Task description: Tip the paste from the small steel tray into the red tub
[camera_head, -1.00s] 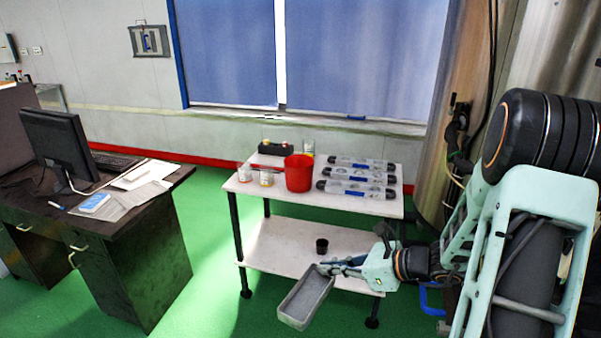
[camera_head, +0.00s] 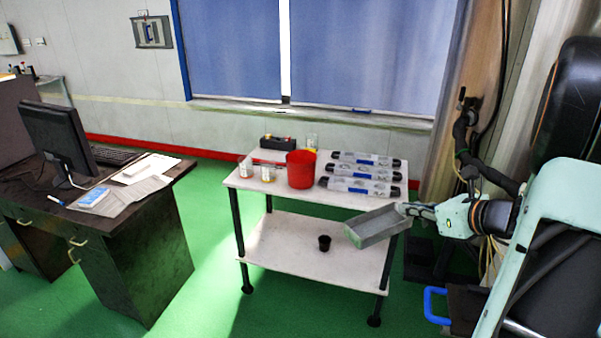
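The small steel tray (camera_head: 376,226) is grey and rectangular. It hangs in the air in front of the right part of the white trolley, just below its top shelf. My gripper (camera_head: 410,209) is shut on the tray's right end. The tray looks roughly level or slightly tilted; its inside is grey, and I cannot make out the paste. The red tub (camera_head: 300,171) stands upright on the trolley's top shelf, up and to the left of the tray and apart from it.
The trolley's top shelf (camera_head: 285,197) also holds clear jars (camera_head: 268,173), a dark box (camera_head: 279,144) and several clear tubes with black ends (camera_head: 360,175). A desk with a monitor (camera_head: 55,140) is at left.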

